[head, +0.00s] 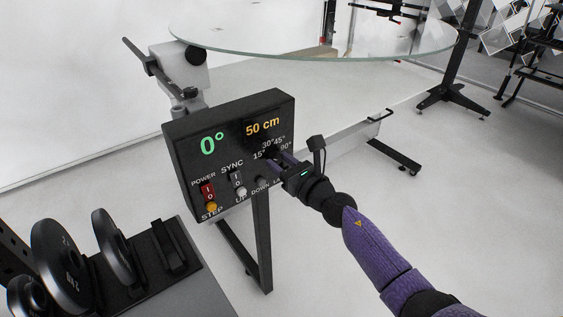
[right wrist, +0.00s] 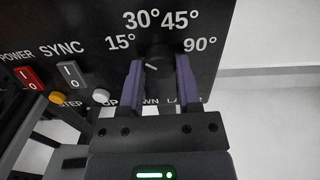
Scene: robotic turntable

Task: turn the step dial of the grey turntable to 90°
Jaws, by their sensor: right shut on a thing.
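The step dial (right wrist: 158,56) is a dark round knob on the black control box (head: 185,140) of the turntable. Angle marks 15°, 30°, 45° and 90° are printed around it. Its white pointer line slants up-left, toward the 15° side. My right gripper (head: 277,160) is shut on the dial, with a purple finger on either side of it, as the right wrist view (right wrist: 159,80) shows. In the head view the fingers hide most of the dial. The display reads 0° and 50 cm. My left gripper is not in view.
On the box are a red POWER switch (head: 208,192), a SYNC switch (head: 237,179) and a yellow STEP button (head: 212,207). A glass disc (head: 310,56) spans above. A rack with dark weight plates (head: 57,262) stands at lower left.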

